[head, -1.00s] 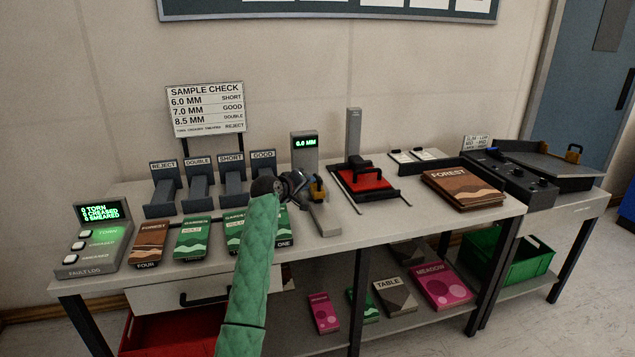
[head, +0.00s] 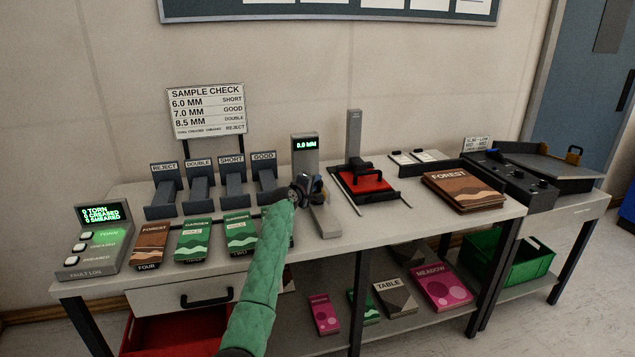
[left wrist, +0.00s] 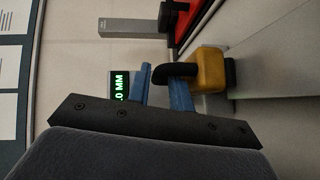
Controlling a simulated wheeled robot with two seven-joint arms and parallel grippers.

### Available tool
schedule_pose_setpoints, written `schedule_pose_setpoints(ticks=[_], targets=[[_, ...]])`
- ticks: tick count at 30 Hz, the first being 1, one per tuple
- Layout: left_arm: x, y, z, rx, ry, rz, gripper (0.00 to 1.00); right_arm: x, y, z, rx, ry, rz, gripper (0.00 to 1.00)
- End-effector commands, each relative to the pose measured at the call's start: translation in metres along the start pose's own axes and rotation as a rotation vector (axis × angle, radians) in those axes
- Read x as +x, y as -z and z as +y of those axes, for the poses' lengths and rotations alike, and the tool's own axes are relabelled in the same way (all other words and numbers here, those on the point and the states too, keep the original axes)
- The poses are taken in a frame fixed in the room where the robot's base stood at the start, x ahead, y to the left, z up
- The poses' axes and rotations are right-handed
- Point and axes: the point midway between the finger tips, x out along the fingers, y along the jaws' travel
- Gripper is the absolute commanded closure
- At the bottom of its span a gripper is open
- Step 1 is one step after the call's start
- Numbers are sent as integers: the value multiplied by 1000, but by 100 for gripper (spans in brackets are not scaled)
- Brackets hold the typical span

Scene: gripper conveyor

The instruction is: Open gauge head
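The gauge (head: 305,155) is a grey post with a green display, apparently 0.0 MM, on a base (head: 327,222) behind my left gripper. My left gripper (head: 308,187) is at the gauge and hides much of its head. In the left wrist view, the gauge display (left wrist: 119,86) shows beside the fingers. A yellow block (left wrist: 208,70) there carries a curved black handle (left wrist: 172,70). The handle's end fills the narrow gap between the blue fingertips (left wrist: 160,82), which appear closed on it. My right gripper is out of view.
Grey chutes (head: 199,188) stand left of the gauge, with green and brown packets (head: 194,238) in front. A red-pad device (head: 365,182) stands close on the right, then a brown FOREST stack (head: 463,190). Bare table top lies in front of the red pad.

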Motion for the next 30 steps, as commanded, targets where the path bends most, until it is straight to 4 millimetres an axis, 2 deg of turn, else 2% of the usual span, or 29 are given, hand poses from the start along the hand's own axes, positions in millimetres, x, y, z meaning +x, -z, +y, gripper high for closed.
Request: schedule_pose_setpoints(ticks=[6, 16, 17, 20, 30], targets=[[15, 0, 0, 0, 1, 0, 79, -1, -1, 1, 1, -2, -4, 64], [18, 0, 0, 0, 0, 0, 79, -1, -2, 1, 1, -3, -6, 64], [18, 0, 0, 0, 0, 0, 80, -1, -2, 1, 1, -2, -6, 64], [18, 0, 0, 0, 0, 0, 100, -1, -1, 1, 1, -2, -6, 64], [18, 1, 1, -5, 6, -1, 100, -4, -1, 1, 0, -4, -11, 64]])
